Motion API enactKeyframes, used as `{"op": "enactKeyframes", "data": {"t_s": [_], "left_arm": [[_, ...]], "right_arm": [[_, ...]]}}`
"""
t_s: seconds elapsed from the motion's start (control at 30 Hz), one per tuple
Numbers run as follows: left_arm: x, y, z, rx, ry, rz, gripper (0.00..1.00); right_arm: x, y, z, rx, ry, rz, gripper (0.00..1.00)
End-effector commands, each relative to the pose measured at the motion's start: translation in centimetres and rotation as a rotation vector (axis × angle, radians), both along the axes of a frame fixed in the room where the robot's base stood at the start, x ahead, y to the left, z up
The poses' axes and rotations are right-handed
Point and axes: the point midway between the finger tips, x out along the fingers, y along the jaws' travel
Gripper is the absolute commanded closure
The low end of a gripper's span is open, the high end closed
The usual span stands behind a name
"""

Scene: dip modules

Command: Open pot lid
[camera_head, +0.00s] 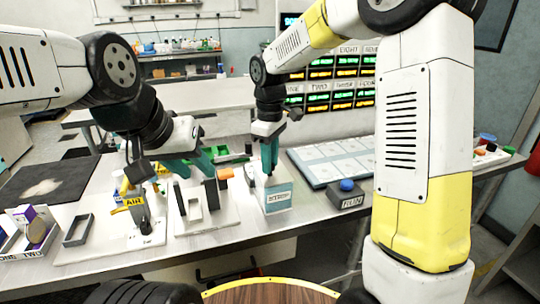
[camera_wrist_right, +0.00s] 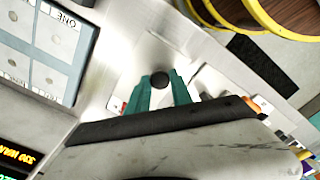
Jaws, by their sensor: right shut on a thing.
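A white box-shaped pot (camera_head: 279,197) with a blue label stands on the bench in the middle of the head view. My right gripper (camera_head: 270,168) reaches down to its top with teal fingers. In the right wrist view, the right gripper (camera_wrist_right: 160,88) is shut on a dark round knob (camera_wrist_right: 160,79) between its fingertips. The lid's edge is not clear, so I cannot tell whether it is raised. My left gripper (camera_head: 196,169) is to the left of the pot, with teal fingers apart, above the holders.
A blue button on a dark box (camera_head: 347,190) sits right of the pot. A white tray panel (camera_head: 331,160) lies behind it. White plates with upright holders (camera_head: 205,218) and a yellow AIR tag (camera_head: 133,201) stand left. A dark mat (camera_head: 45,188) lies far left.

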Motion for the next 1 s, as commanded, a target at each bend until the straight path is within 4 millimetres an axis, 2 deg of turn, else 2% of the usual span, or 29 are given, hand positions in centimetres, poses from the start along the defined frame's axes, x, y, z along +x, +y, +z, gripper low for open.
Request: {"op": "enactKeyframes", "data": {"t_s": [0.67,1.0], "left_arm": [[0.0,0.0,0.0,0.000,0.000,0.000,0.64],[0.0,0.0,0.0,0.000,0.000,0.000,0.64]], "right_arm": [[0.1,-0.1,0.2,0.011,0.000,-0.002,1.00],[0.5,-1.1,1.0,0.156,0.045,-0.007,1.00]]}}
